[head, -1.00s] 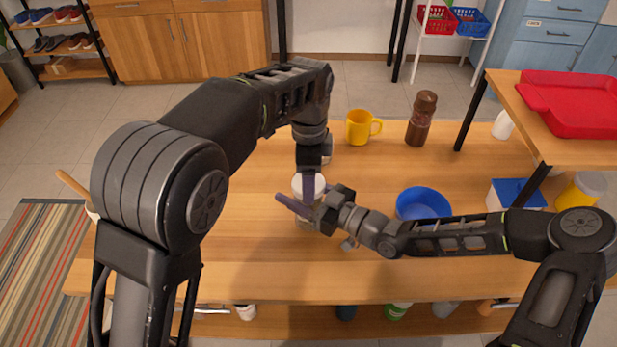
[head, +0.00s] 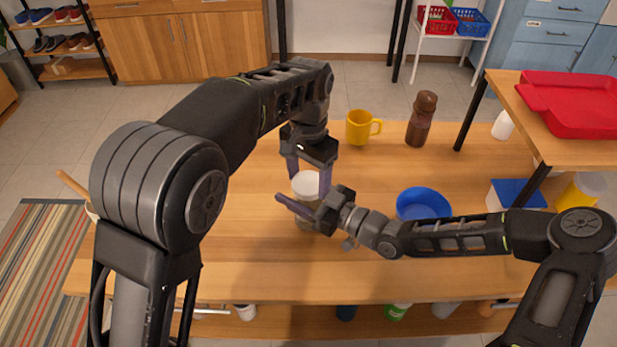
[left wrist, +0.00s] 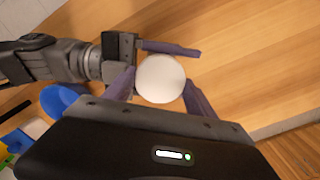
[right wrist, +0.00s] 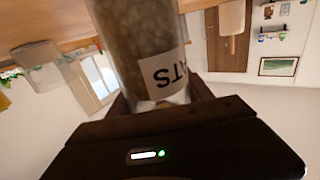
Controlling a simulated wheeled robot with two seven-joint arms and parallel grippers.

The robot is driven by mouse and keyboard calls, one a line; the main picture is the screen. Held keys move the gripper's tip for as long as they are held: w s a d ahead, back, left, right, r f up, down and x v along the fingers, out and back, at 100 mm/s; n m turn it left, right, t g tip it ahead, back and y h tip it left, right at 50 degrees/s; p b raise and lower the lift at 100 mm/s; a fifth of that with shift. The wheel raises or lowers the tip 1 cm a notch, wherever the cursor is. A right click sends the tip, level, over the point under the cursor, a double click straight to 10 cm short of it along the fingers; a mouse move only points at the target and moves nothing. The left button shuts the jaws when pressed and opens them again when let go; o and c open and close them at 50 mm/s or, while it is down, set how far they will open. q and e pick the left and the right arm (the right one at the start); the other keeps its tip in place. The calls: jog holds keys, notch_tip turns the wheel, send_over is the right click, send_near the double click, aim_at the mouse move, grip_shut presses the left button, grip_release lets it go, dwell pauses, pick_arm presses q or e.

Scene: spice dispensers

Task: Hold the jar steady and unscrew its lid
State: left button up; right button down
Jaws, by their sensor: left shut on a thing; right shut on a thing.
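The jar (head: 303,222) stands upright near the middle of the table, with a round white lid (head: 306,184) on it. In the right wrist view the clear jar (right wrist: 140,40) holds brown contents and has a white label ending in "ATS". My left gripper (head: 308,184) reaches down from above, shut on the lid with a finger on each side. The left wrist view shows the lid (left wrist: 160,78) between the fingers. My right gripper (head: 300,212) comes from the right and is shut around the jar's body below the lid. Whether the lid is loosened cannot be told.
A blue bowl (head: 423,203) is close to my right forearm. A yellow mug (head: 360,127) and a brown grinder (head: 421,118) stand behind. A blue-lidded box (head: 516,195) is at the right, beside a raised shelf with a red tray (head: 570,103).

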pick_arm(q)
jog(key=o, duration=1.4)
jog(key=shift+o, duration=0.7)
jog(key=shift+d, duration=0.1)
jog(key=shift+s+d, duration=0.1)
jog(key=shift+s, duration=0.05)
notch_tip(320, 180, up, 4)
jog(key=shift+r, duration=0.3)
jog(key=shift+c, duration=0.4)
